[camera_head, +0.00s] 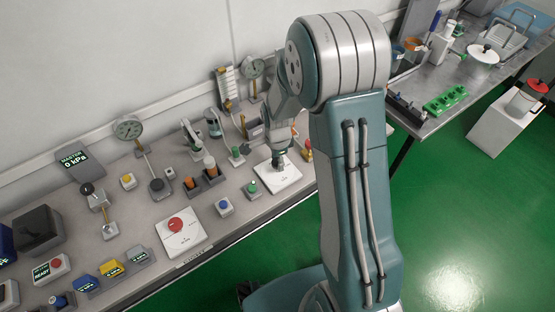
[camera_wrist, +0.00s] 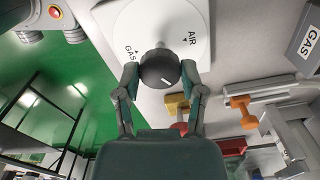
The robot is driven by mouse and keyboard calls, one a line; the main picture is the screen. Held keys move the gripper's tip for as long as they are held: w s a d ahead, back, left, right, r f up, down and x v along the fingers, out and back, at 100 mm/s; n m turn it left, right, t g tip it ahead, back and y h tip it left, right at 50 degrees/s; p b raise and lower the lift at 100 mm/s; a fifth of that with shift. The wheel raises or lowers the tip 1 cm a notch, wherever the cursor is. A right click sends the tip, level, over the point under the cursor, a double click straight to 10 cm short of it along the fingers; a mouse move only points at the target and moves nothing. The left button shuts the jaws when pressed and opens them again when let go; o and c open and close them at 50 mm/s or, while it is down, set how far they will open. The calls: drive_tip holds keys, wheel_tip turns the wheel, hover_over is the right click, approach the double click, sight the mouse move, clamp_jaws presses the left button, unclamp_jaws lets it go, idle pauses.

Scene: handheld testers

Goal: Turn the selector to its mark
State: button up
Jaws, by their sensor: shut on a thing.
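The selector is a round black knob (camera_wrist: 160,68) on a white plate (camera_wrist: 128,28) marked AIR and GAS, each with a small arrow. A short white line shows on the near side of the knob in the wrist view, on neither label. My gripper (camera_wrist: 161,76) has its fingers on either side of the knob and is shut on it. In the head view my gripper (camera_head: 279,159) is down over the white plate (camera_head: 288,184), hiding most of the knob.
Left of the plate stand a green-button box (camera_head: 251,187), a blue-button box (camera_head: 224,206) and a white plate with a red knob (camera_head: 176,226). Behind are orange-handled holders (camera_head: 211,170) and gauges (camera_head: 128,128). The bench's front edge is close to the plate.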

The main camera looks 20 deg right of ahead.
drive_tip(key=m, duration=0.6)
drive_tip(key=shift+m, duration=0.3)
idle(0.4)
drive_tip(key=o, duration=1.1)
drive_tip(key=shift+f, duration=0.1)
drive_tip(key=shift+o, duration=0.2)
wheel_tip(320, 180, up, 12)
drive_tip(key=shift+w, duration=0.1)
